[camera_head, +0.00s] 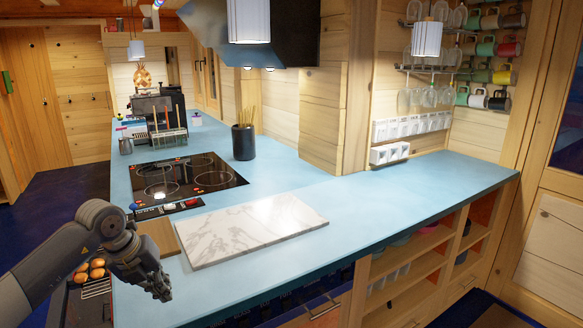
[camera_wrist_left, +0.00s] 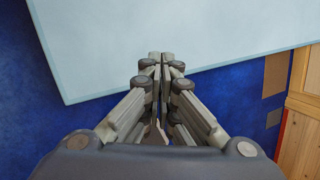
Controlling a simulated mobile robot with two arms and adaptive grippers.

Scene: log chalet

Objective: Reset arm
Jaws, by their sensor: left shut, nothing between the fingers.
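My left arm comes in from the left in the head view. Its gripper (camera_head: 162,291) is above the near left part of the blue countertop (camera_head: 262,262), pointing downward. In the left wrist view the fingers of the left gripper (camera_wrist_left: 160,60) are closed together with nothing between them. Their tips overlap the edge of the pale blue countertop (camera_wrist_left: 200,35). My right gripper does not show in either view.
A white marble board (camera_head: 250,229) lies on the counter, right of my left gripper. Behind it are a black cooktop (camera_head: 187,178) and a black utensil holder (camera_head: 243,142). An open oven with brown food (camera_head: 90,270) is at left. The counter's right stretch is clear.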

